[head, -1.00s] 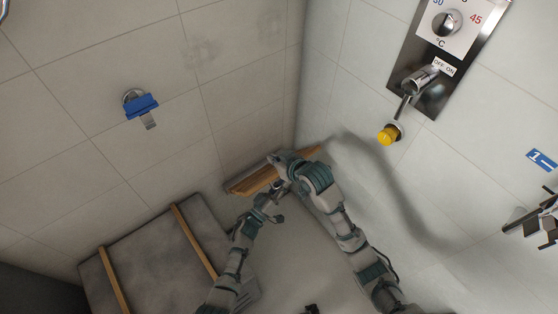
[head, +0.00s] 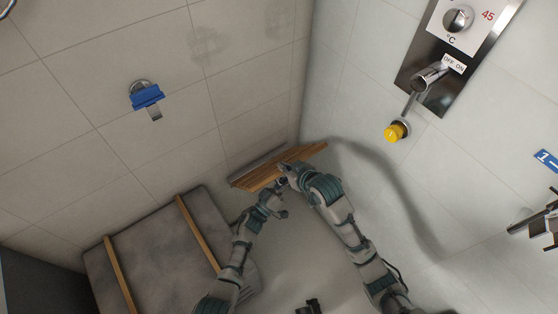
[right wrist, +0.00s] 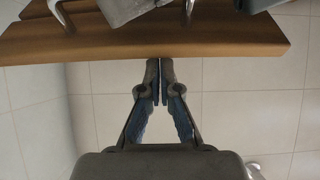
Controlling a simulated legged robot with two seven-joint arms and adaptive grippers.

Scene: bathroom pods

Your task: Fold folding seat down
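The folding seat (head: 305,154) is a slatted wooden panel low on the tiled wall near the corner. It stands out from the wall at a slant; its exact angle is hard to tell. My right gripper (head: 284,182) is at its front edge and partly covers it. In the right wrist view the right gripper (right wrist: 160,68) has its fingertips together with nothing between them. The tips are at the edge of the wooden seat (right wrist: 215,38); whether they touch it is unclear. My left gripper (head: 278,208) is just below the right one, its fingers too small to read.
A grey padded panel with wooden strips (head: 160,250) lies at lower left. A blue holder (head: 147,97) is on the left wall. A shower control panel (head: 445,60) and a yellow knob (head: 396,131) are on the right wall. Dark fittings (head: 540,222) stick out at far right.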

